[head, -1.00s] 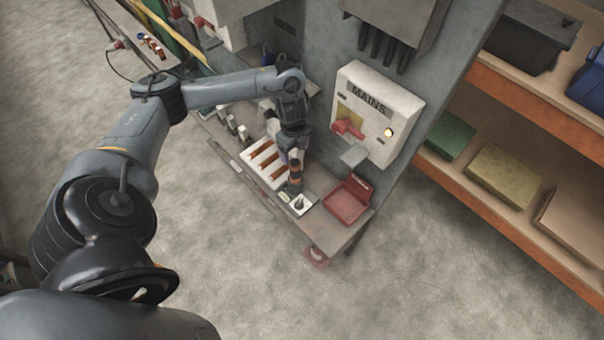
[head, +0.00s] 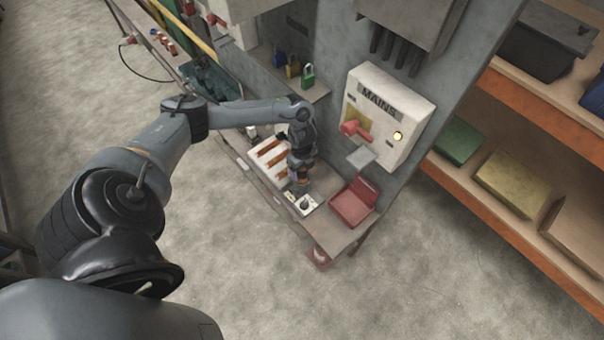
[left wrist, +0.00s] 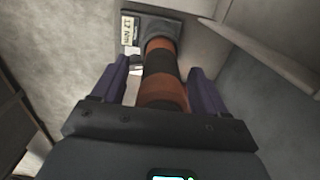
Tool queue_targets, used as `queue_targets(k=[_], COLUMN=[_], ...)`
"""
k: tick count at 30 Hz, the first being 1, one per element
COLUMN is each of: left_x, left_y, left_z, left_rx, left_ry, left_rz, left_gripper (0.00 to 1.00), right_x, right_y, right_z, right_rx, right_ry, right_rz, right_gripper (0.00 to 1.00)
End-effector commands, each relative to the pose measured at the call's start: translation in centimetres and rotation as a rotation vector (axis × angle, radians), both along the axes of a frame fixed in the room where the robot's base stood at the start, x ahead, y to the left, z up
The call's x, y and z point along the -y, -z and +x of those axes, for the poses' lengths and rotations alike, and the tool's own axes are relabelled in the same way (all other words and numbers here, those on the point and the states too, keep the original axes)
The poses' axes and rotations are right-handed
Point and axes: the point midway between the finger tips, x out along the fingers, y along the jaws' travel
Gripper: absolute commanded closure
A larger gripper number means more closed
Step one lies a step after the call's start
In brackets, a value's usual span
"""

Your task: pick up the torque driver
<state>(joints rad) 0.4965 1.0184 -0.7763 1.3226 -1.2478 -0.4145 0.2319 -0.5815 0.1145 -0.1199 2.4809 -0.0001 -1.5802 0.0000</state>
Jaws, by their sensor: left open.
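The torque driver (left wrist: 164,75), a thick handle with orange and dark bands, fills the middle of the left wrist view. Its far end meets a grey block beside a "12 Nm" label (left wrist: 129,31). My left gripper (left wrist: 160,84) is open, with one dark purple finger on each side of the handle; a gap shows at least on the left. In the head view my left gripper (head: 302,179) points down at the bench, just behind a small white plate (head: 311,207) with a dark round part. The driver is mostly hidden there. My right gripper is not in view.
A red tray (head: 352,203) lies right of the gripper on the narrow bench (head: 336,239). A white block with brown bars (head: 266,158) is close on its left. The MAINS box (head: 386,118) with its red handle stands on the wall behind. Orange-edged shelves (head: 520,210) are at right.

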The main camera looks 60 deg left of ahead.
Motion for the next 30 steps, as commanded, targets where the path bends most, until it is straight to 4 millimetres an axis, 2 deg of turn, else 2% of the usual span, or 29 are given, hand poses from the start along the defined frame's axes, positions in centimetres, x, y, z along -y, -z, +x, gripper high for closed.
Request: queue_targets(k=[8, 21, 30], left_x=[-0.02, -0.02, -0.05], left_y=[0.21, 0.17, -0.24], left_z=[0.04, 0.05, 0.14], left_rx=[0.002, 0.001, 0.004], left_ry=[0.000, 0.000, 0.000], left_rz=[0.000, 0.000, 0.000], left_gripper=[0.27, 0.93, 0.93], right_x=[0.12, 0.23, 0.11], right_y=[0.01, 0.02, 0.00], right_z=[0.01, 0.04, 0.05], right_rx=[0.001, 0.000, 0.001], right_ry=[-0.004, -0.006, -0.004], right_rz=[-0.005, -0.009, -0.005], right_gripper=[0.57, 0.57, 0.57])
